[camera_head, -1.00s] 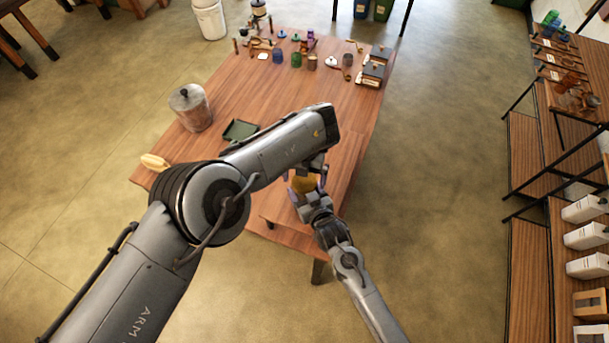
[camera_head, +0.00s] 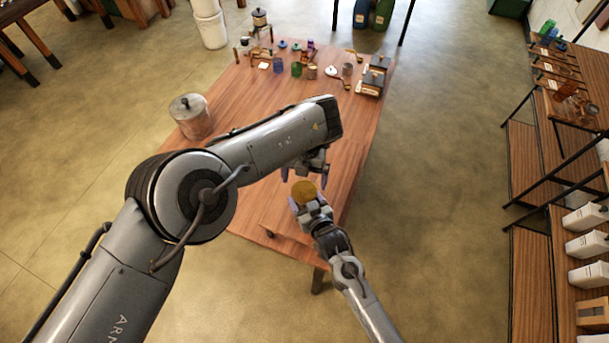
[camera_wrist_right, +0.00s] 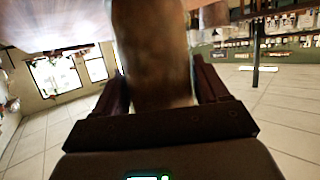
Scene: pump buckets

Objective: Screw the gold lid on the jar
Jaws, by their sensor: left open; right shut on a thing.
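The gold lid (camera_head: 303,190) shows as a round disc seen from above, at my right gripper over the table's near right edge. My right gripper (camera_head: 309,204) is shut on the jar, a blurred brownish cylinder (camera_wrist_right: 152,55) between its fingers in the right wrist view. In the head view the jar is mostly hidden under the lid and behind the gripper. I cannot tell how firmly the lid sits on it. My left gripper (camera_head: 305,174) is open and empty, just beyond and above the lid, apart from it.
The wooden table (camera_head: 240,95) holds a large clear jar with a grey lid (camera_head: 190,117) at the left. Several small pots and dark boxes (camera_head: 372,77) stand at its far end. My left arm covers the table's near left. Shelves (camera_head: 560,130) stand at the far right.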

